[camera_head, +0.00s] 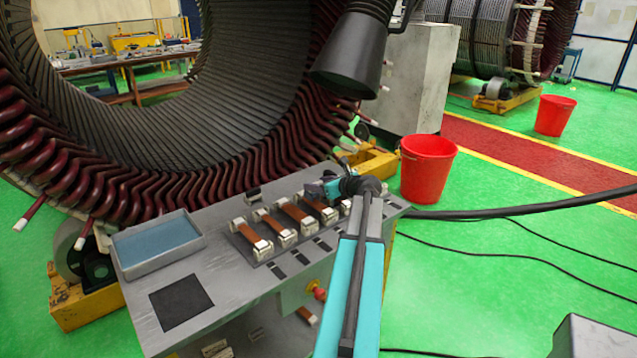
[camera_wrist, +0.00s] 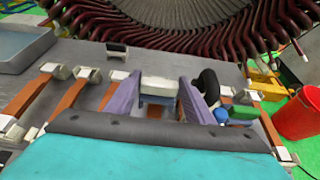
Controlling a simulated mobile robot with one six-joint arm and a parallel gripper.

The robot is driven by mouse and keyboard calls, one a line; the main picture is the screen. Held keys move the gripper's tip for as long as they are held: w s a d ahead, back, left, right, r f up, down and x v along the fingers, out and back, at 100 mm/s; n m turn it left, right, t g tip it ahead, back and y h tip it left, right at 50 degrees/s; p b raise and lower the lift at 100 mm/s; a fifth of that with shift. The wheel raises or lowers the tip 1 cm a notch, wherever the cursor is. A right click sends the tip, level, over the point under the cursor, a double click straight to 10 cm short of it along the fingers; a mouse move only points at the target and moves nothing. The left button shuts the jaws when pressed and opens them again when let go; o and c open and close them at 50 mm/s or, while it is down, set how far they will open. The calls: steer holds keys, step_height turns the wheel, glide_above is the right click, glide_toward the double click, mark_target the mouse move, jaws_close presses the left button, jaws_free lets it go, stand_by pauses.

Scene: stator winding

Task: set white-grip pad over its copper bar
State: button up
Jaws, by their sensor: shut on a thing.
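My gripper (camera_wrist: 158,92) is shut on a pad with a white grip (camera_wrist: 157,82) and a bluish underside, held between its two purple-grey fingers. A copper bar (camera_wrist: 155,112) shows just below the pad; whether they touch I cannot tell. In the head view my gripper (camera_head: 322,189) is over the right part of the row of copper bars, and the pad there is hard to make out. Other copper bars (camera_head: 296,213) with pale end blocks lie side by side to the left, and one also shows in the wrist view (camera_wrist: 72,105).
A grey tray with a blue inside (camera_head: 112,263) stands on the bench's left, by a dark square (camera_head: 181,302). A small black block with a pale top (camera_head: 252,194) sits behind the bars. The large stator (camera_head: 100,178) rises behind. A red bucket (camera_head: 427,170) stands to the right.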

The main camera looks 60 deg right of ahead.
steer(key=shift+f+b, duration=0.6)
steer(key=shift+f, duration=1.1)
steer(key=o, duration=1.2)
steer(key=shift+c, duration=0.2)
steer(key=b+v, duration=0.2)
steer(key=v, duration=1.2)
steer(key=shift+b, duration=0.35)
steer(key=shift+w, duration=0.15)
